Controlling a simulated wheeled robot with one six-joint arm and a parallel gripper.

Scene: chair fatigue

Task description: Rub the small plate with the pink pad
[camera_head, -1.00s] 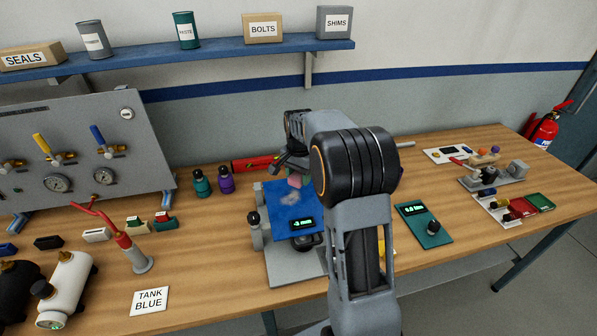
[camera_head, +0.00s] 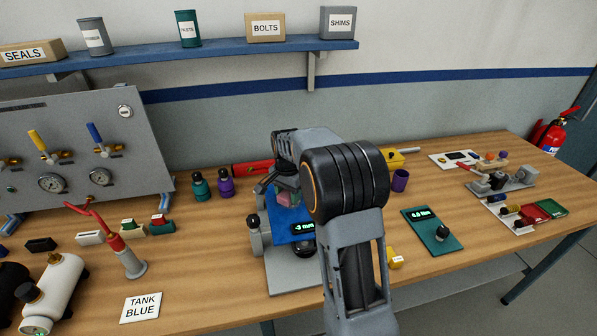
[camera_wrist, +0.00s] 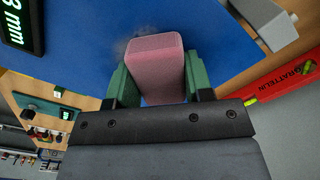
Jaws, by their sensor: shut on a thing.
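My gripper (camera_wrist: 157,88) is shut on the pink pad (camera_wrist: 156,62), which sits between its green fingers in the wrist view. The pad also shows in the head view (camera_head: 287,198), partly hidden by the gripper and arm. The small plate is a blue plate (camera_head: 283,220) on a grey stand; it fills much of the wrist view (camera_wrist: 85,20). The pad is over the plate, close to its surface; I cannot tell for sure whether they touch. A grey smudge shows on the plate beside the pad in the wrist view. My arm hides the plate's right part.
A small display (camera_head: 303,229) sits at the plate's front edge. Teal (camera_head: 199,186) and purple (camera_head: 225,180) bottles stand to the left, a red tube (camera_head: 252,168) behind.

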